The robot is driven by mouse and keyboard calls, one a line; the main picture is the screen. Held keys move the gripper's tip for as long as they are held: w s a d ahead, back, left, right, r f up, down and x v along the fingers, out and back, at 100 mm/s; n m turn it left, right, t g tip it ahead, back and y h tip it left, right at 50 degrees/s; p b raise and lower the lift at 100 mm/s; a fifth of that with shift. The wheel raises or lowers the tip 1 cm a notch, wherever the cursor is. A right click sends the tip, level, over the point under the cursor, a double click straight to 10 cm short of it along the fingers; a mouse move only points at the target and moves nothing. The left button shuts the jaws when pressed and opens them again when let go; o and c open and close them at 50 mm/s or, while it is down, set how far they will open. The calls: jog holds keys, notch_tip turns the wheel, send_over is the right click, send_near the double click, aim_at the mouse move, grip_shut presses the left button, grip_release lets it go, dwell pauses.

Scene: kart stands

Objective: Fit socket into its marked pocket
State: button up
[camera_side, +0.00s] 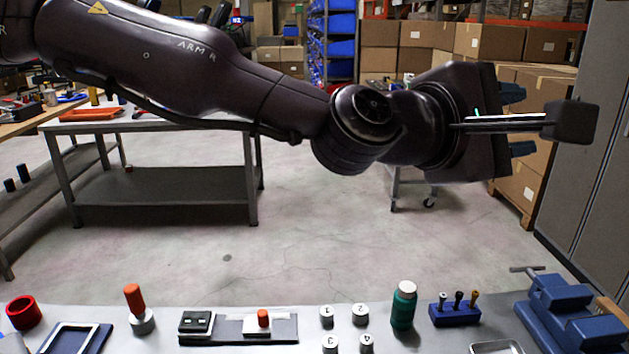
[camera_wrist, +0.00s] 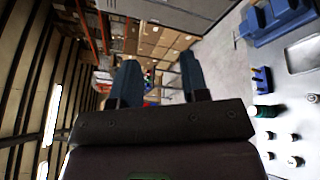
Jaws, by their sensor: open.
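My gripper (camera_side: 520,121) is raised high above the bench at the upper right of the side view and points sideways to the right. Its two blue fingers are apart with nothing between them, and they also show in the wrist view (camera_wrist: 160,78). Several short silver cylinders with dark numbers, such as the one marked 2 (camera_side: 360,314), stand on the bench at lower centre. They look like sockets, but I cannot tell which one is the task's socket. A marked pocket cannot be made out. The gripper is far from all these items.
On the bench are a red ring (camera_side: 23,312), a blue-and-silver tray (camera_side: 99,340), an orange-topped post (camera_side: 134,298), a dark fixture (camera_side: 270,327), a green bottle (camera_side: 404,308), a blue bit holder (camera_side: 455,314) and a blue vise (camera_side: 565,310). A grey cabinet (camera_side: 592,190) stands right of the gripper.

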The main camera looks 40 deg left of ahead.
jog(key=s+a+m+g, duration=0.2)
jog(key=s+a+m, duration=0.35)
jog(key=a, duration=0.35)
jog(key=s+a+m+g, duration=0.2)
jog(key=s+a+m, duration=0.2)
jog(key=a+m, duration=0.4)
jog(key=s+a+f+m+g+y, duration=0.2)
jog(key=s+a+f, duration=0.3)
jog(key=s+a, duration=0.4)
jog(key=s+a+f+m+g+y, duration=0.3)
jog(key=s+a+f+g+y, duration=0.1)
jog(key=s+a, duration=0.5)
jog(key=shift+s+f+m, duration=0.35)
jog(key=shift+s+f, duration=0.05)
jog(key=shift+s, duration=0.25)
